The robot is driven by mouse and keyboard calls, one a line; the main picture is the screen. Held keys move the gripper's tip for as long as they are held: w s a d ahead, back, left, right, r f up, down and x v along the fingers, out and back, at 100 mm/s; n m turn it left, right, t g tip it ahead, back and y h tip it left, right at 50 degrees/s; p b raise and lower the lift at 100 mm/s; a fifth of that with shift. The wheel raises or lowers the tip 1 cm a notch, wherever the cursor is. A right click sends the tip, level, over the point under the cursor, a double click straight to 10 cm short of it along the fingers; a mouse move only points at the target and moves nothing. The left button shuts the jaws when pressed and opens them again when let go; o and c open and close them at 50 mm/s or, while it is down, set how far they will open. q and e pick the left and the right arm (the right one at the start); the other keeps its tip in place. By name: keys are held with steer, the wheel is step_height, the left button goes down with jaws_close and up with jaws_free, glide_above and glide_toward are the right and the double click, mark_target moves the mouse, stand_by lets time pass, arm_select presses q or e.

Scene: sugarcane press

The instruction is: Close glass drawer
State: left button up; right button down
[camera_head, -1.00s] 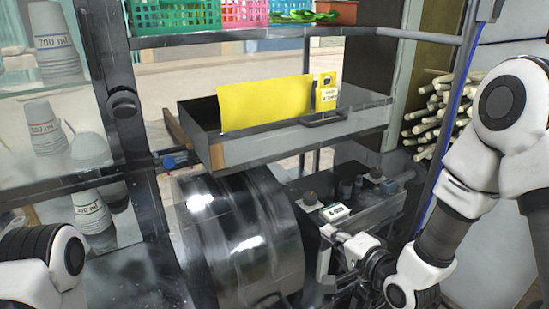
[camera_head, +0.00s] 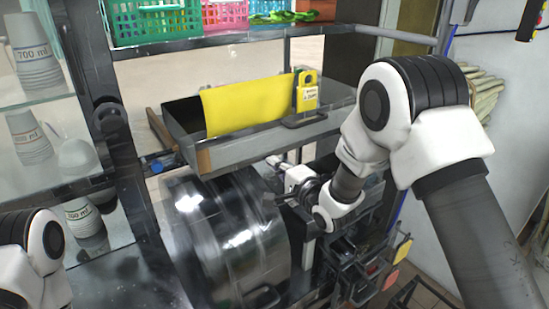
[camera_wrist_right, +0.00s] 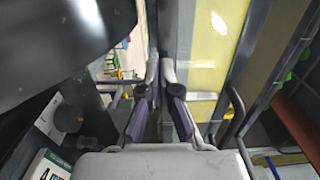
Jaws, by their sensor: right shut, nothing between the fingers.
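The drawer (camera_head: 245,150) is a shallow grey metal box below the upper shelf, with a dark handle (camera_head: 305,118) on its front.
A shiny metal drum (camera_head: 235,235) lies under the drawer, with machine parts right of it. Plastic baskets (camera_head: 155,20) stand on the shelf above. Glass shelves with paper cups (camera_head: 30,135) are at left. Pale canes (camera_head: 487,95) lean at right, partly behind my arm.

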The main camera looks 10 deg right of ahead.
steer(key=shift+w+f, duration=0.1)
steer(key=shift+w, duration=0.2)
steer(key=shift+a, duration=0.15)
